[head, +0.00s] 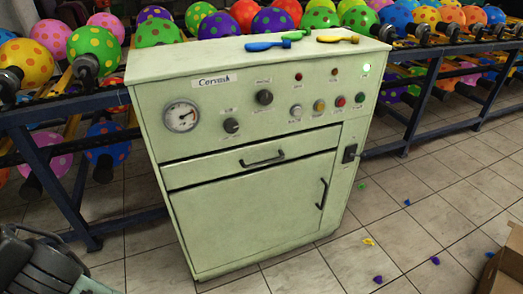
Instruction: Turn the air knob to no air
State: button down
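A pale green control cabinet (240,235) stands in the middle of the head view. Its upper panel has two black knobs: a lower left one (231,126) and a higher right one (264,97). The small labels above them are too blurred to read, so I cannot tell which is the air knob. A round white pressure gauge (181,117) sits left of the knobs. A dark grey mechanical part (45,262) at the lower left corner looks like part of my arm or gripper. It is cut off by the frame and well apart from the knobs; its fingers cannot be made out.
Racks of dotted balloons (92,48) stand behind. A cardboard box (503,266) is at lower right. The tiled floor in front is mostly clear.

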aim_at(231, 126)
jog(key=k+j+z, duration=0.15)
jog(key=j, duration=0.25)
jog(key=j+z, duration=0.1)
jog(key=j, duration=0.35)
jog(key=k+j+z, duration=0.15)
jog(key=j, duration=0.25)
jog(key=k+j+z, duration=0.1)
jog(key=j, duration=0.3)
jog(key=k+j+z, duration=0.15)
jog(key=j, duration=0.2)
jog(key=k+j+z, duration=0.15)
jog(key=j, duration=0.2)
jog(key=i+l+z, duration=0.1)
jog(key=l, duration=0.3)
jog(key=i+l+z, duration=0.1)
jog(key=i+l, duration=0.25)
